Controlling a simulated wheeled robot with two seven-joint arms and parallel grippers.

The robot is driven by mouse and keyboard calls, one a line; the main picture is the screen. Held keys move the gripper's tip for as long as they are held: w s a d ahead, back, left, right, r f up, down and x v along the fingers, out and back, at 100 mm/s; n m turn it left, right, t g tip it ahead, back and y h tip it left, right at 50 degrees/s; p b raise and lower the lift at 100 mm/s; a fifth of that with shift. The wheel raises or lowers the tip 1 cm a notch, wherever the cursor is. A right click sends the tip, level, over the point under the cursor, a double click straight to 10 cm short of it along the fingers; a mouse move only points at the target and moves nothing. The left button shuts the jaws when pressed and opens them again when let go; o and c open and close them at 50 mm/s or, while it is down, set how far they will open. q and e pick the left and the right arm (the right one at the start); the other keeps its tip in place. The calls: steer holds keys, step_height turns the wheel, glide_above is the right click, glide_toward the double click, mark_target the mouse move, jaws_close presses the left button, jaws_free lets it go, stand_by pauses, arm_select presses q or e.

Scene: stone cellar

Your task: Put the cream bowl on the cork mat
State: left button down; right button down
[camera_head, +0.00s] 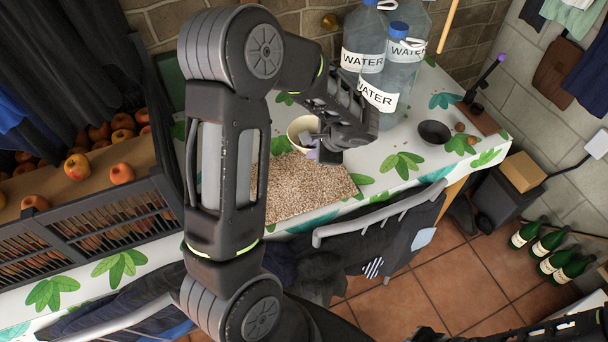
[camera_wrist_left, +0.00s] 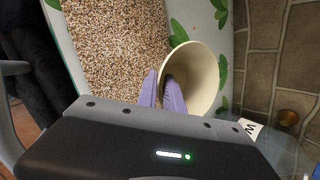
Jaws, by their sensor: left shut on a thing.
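The cream bowl (camera_head: 301,127) is at the back edge of the cork mat (camera_head: 305,190) on the table, partly behind my left gripper. My left gripper (camera_head: 314,149) is shut on its rim. In the left wrist view the bowl (camera_wrist_left: 203,75) opens toward the camera, with one purple finger inside it and one outside (camera_wrist_left: 162,92). The speckled tan mat (camera_wrist_left: 118,48) lies beside and partly under the bowl in that view. I cannot tell whether the bowl touches the mat. Only dark parts of my right arm show along the bottom right; its fingertips do not show.
Several water bottles (camera_head: 375,60) stand behind the bowl to the right. A small dark bowl (camera_head: 434,132) sits farther right. A black crate of apples (camera_head: 105,215) is at the left. The mat's visible surface is bare.

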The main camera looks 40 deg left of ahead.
arm_select(q)
step_height(320, 180, down, 5)
steer(key=b, duration=0.2)
steer(key=shift+f+b, duration=0.15)
steer(key=shift+b, duration=0.15)
step_height(320, 180, down, 4)
steer(key=shift+b, duration=1.25)
steer(key=shift+f, duration=0.1)
steer(key=c, duration=1.5)
jaws_free()
